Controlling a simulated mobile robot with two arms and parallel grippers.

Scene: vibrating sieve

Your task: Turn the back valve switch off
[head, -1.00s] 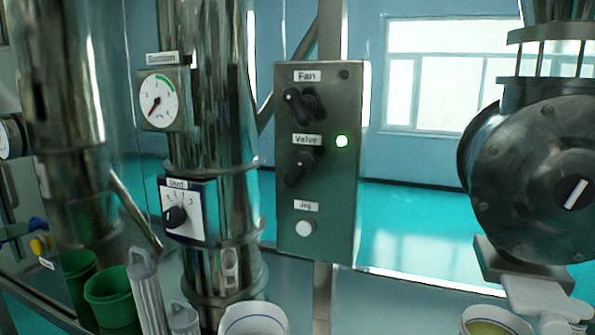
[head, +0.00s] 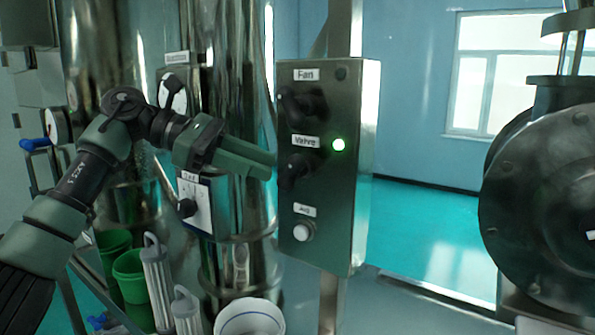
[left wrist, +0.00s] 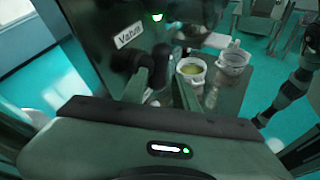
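The control panel (head: 345,215) stands in the middle of the head view. The lamp also shows in the left wrist view (left wrist: 157,17). My left gripper (head: 275,164) comes in from the left, fingertips close to the knob's left side. In the left wrist view its fingers (left wrist: 160,88) are apart, with the dark knob (left wrist: 160,60) between or just beyond them. I cannot tell if they touch it. My right gripper is not clearly visible; a dark arm shows at right in the wrist view.
The Fan switch (head: 297,103) is above and the Jog button (head: 302,232) below. Green buckets (head: 130,275) and a white bowl (head: 248,318) are low down. A large round steel housing (head: 545,200) stands at right.

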